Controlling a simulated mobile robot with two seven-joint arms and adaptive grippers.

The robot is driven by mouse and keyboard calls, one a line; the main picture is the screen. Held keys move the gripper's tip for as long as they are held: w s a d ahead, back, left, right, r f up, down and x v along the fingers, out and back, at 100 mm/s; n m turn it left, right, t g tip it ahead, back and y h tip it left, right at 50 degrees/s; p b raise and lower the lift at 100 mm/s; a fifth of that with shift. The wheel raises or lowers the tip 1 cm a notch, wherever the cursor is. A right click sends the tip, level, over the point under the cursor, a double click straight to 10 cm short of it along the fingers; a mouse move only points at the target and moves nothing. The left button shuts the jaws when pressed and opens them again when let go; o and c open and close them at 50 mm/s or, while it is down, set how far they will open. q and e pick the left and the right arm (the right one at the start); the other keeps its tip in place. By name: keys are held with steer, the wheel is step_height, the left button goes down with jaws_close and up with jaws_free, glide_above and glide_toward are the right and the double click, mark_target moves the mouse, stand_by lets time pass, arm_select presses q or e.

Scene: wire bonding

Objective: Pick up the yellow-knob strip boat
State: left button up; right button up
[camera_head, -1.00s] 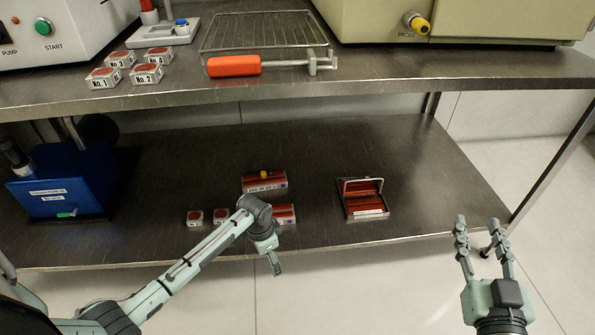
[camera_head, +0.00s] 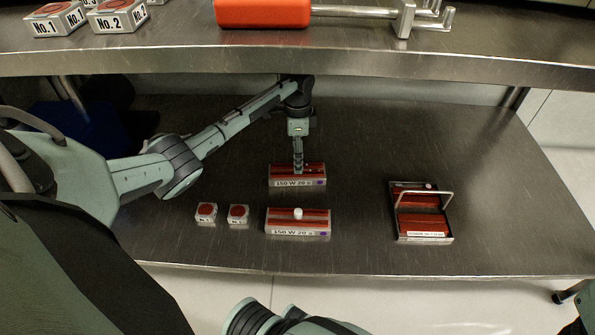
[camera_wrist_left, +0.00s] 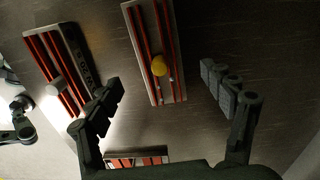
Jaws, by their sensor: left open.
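The yellow-knob strip boat (camera_head: 298,176) is a red-striped metal block labelled "150 W 20 s" on the lower shelf. My left gripper (camera_head: 298,165) points down just above it and hides its knob in the head view. In the left wrist view, the yellow knob (camera_wrist_left: 159,66) and the boat (camera_wrist_left: 142,25) show between the two spread fingers of my left gripper (camera_wrist_left: 163,82), which is open and empty. A similar boat with a white knob (camera_head: 297,213) lies in front; it also shows at the left of the wrist view (camera_wrist_left: 45,62). My right gripper is not in view.
Two small red-topped boxes (camera_head: 207,212) sit left of the white-knob boat. A metal carrier with a wire handle (camera_head: 424,226) stands to the right. Shelf space between boats and carrier is clear.

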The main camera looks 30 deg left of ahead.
arm_select(q)
step_height(320, 180, down, 6)
steer(key=b, duration=0.2)
steer(key=shift+s+f+b, duration=0.1)
steer(key=shift+f+b, duration=0.1)
steer(key=shift+b, duration=0.1)
steer(key=shift+c, duration=0.5)
steer(key=c, duration=1.4)
steer(key=shift+c, duration=0.5)
steer(key=shift+r, duration=0.2)
